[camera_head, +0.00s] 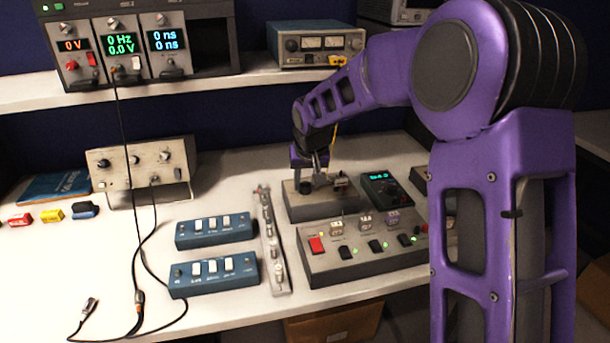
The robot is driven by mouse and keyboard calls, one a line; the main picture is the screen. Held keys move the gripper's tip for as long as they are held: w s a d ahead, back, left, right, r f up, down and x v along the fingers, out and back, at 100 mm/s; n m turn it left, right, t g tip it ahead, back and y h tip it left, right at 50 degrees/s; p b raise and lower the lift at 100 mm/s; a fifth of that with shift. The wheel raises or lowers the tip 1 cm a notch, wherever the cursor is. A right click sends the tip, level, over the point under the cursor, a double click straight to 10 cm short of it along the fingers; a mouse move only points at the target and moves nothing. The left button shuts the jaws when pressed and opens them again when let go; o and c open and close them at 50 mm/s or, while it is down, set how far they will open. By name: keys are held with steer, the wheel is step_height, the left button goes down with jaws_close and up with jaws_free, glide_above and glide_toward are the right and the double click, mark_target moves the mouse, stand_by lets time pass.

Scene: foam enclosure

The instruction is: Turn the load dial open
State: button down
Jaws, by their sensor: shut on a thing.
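My purple arm reaches from the right over the bench. My gripper (316,175) points down at the top of a small beige-grey box (335,208). It is shut on a small dark round knob, which I take to be the load dial (306,188), at the box's left part. The fingers and wrist partly cover the dial. Its marks and how far it is turned are too small to read.
A switch panel (365,262) with a red button stands in front of the box. A handheld meter (384,189) lies to its right, and a narrow metal rail (272,245) to its left. Two blue switch boxes (213,229) lie further left. Cables hang over the left bench.

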steer(key=n+y+p, duration=0.1)
steer(key=n+p, duration=0.3)
steer(key=shift+d+r+n+g+y, duration=0.2)
steer(key=shift+n+g+y, duration=0.1)
steer(key=shift+y, duration=0.1)
steer(key=n+g+y+p, duration=0.1)
steer(key=n+p, duration=0.1)
steer(key=n, duration=0.2)
steer(key=shift+w+f, duration=0.15)
steer(key=shift+f+n+p, duration=0.1)
steer(key=shift+n+p, duration=0.2)
steer(key=shift+p, duration=0.05)
steer(key=shift+g, duration=0.3)
steer(key=c, duration=0.5)
jaws_free()
steer(key=shift+c, duration=0.2)
steer(key=v, duration=1.7)
steer(key=shift+r, duration=0.2)
